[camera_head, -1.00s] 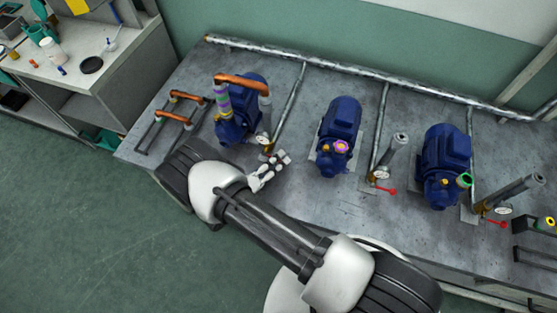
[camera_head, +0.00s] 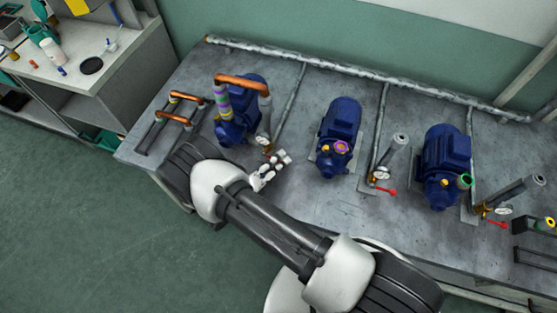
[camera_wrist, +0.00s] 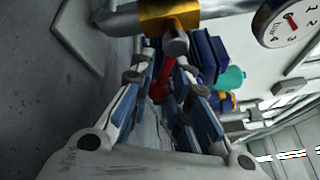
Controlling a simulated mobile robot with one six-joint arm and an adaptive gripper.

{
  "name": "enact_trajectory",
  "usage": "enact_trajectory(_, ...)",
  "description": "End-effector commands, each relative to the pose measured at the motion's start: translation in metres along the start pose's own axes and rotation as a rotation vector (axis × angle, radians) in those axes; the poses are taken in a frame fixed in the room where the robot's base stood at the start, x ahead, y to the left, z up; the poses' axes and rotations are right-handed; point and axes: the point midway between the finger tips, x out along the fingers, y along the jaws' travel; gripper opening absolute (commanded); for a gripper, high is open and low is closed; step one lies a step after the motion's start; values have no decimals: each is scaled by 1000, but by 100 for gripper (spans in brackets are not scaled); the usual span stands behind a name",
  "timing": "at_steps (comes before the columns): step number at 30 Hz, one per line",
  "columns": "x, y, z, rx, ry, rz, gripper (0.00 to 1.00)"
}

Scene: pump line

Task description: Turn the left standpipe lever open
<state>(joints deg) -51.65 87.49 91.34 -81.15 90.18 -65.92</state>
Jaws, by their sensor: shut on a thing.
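My gripper (camera_head: 281,158) is at this valve. In the wrist view, the red lever (camera_wrist: 161,82) lies between the two fingers of my gripper (camera_wrist: 164,78), which is shut on it. The brass valve (camera_wrist: 168,18) is just beyond the fingertips and the gauge (camera_wrist: 289,20) is at upper right. In the head view my gripper hides the lever.
The left pump (camera_head: 240,127), middle pump (camera_head: 340,125) and right pump (camera_head: 446,160) stand on the grey bench (camera_head: 320,200). Other standpipes have red levers (camera_head: 387,190). A rack with copper pipes (camera_head: 174,117) is at left.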

Motion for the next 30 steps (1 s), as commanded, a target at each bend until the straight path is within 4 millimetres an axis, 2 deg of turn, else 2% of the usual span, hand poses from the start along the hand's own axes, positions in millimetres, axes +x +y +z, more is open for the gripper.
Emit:
enact_trajectory(8,0,1,0,22,5,12,0)
enact_trajectory(17,-3,13,1,228,50,106,0)
enact_trajectory(25,-3,13,1,236,52,110,0)
enact_trajectory(26,-3,13,1,236,52,110,17)
enact_trajectory(30,-3,13,1,235,51,110,26)
